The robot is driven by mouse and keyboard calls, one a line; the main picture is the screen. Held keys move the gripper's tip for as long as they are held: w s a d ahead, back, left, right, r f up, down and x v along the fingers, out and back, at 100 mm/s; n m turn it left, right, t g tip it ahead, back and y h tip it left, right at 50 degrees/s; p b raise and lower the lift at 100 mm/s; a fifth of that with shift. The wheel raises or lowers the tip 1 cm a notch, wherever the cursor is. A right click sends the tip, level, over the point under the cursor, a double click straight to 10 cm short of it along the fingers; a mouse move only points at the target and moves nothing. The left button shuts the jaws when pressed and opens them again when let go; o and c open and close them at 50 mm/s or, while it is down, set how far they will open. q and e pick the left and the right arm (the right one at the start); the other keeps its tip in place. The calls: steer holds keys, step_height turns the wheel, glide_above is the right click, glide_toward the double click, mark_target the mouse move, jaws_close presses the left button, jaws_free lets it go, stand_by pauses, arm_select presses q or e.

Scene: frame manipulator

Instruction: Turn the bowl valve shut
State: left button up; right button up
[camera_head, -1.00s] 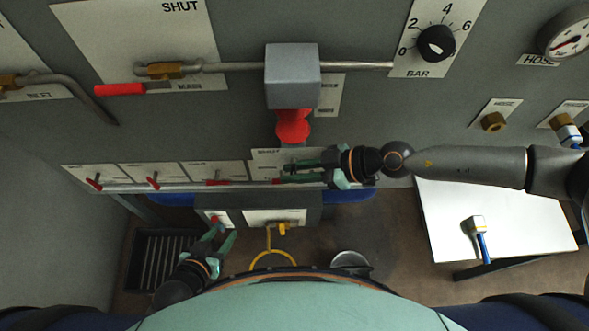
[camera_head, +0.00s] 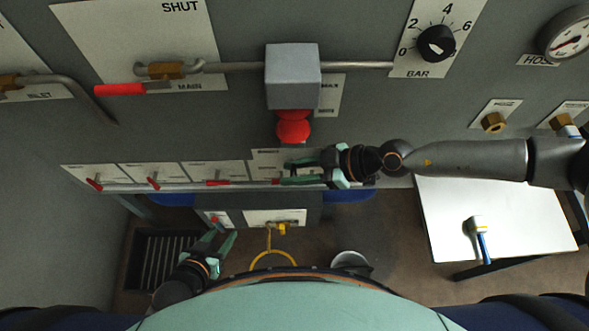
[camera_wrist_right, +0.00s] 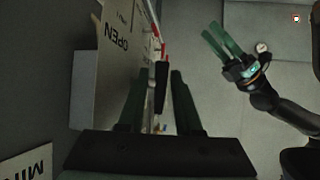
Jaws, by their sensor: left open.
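A row of valves with red levers runs along a pipe (camera_head: 130,188) on the low wall panel. Their labels are too small to read, so I cannot tell which one is the bowl valve. My right gripper (camera_head: 283,173) is at the rightmost label plate (camera_head: 268,158), its fingers pointing left along the pipe. In the right wrist view the fingers (camera_wrist_right: 158,85) stand apart on either side of a dark bar (camera_wrist_right: 160,85), with red levers beyond. My left gripper (camera_head: 226,232) is open and empty, low down by a small plate (camera_head: 214,217) with a red part.
A grey box (camera_head: 292,76) with a red knob (camera_head: 293,127) juts out above my right gripper. The main valve's red lever (camera_head: 120,89) is upper left. A white table (camera_head: 500,215) with a brush stands lower right.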

steer(key=shift+d+r, duration=0.1)
steer(key=v, duration=1.2)
steer(key=shift+b, duration=0.35)
steer(key=shift+s, duration=0.25)
